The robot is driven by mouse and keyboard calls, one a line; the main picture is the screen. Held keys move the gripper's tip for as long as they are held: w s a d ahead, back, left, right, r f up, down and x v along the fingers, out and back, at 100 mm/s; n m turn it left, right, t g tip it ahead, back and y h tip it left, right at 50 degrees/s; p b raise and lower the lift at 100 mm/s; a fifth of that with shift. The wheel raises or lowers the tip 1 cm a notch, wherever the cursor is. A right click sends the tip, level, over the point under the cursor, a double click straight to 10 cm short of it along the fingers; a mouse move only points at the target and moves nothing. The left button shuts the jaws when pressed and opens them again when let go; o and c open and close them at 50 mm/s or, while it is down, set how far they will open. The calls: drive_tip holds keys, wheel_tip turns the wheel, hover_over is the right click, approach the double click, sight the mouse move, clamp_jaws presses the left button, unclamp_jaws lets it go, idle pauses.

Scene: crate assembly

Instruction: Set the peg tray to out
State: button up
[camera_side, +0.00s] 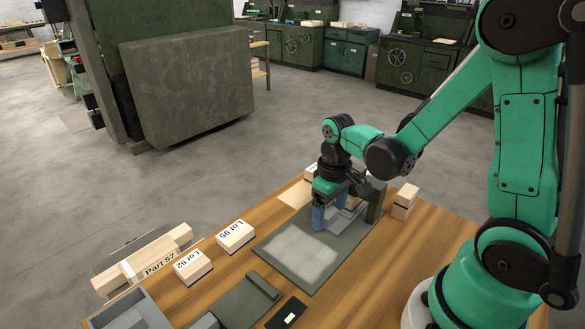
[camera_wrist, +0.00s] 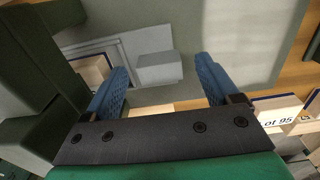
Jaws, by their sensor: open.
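My gripper (camera_side: 330,213) is open, its blue fingers pointing down over the far part of a grey-green board (camera_side: 272,252). In the wrist view the fingers (camera_wrist: 163,72) stand apart, with a light grey block (camera_wrist: 159,68) showing between them. The block adjoins a flat grey framed piece (camera_wrist: 118,46), which looks like the peg tray, though no pegs can be made out. In the side view the fingers partly hide this grey piece (camera_side: 352,210). I cannot tell whether the fingers touch the block.
A dark green upright (camera_side: 376,203) stands close right of my gripper. Wooden blocks (camera_side: 404,202) lie beyond it. Labelled boxes Lot 95 (camera_side: 235,236) and Lot 92 (camera_side: 193,266) lie left of the board. A green piece with a raised bar (camera_side: 262,286) and a grey bin (camera_side: 130,308) are nearer.

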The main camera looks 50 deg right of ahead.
clamp_jaws()
drive_tip(key=a, duration=1.1)
drive_tip(key=shift+a, duration=0.3)
unclamp_jaws()
drive_tip(key=shift+r, duration=2.85)
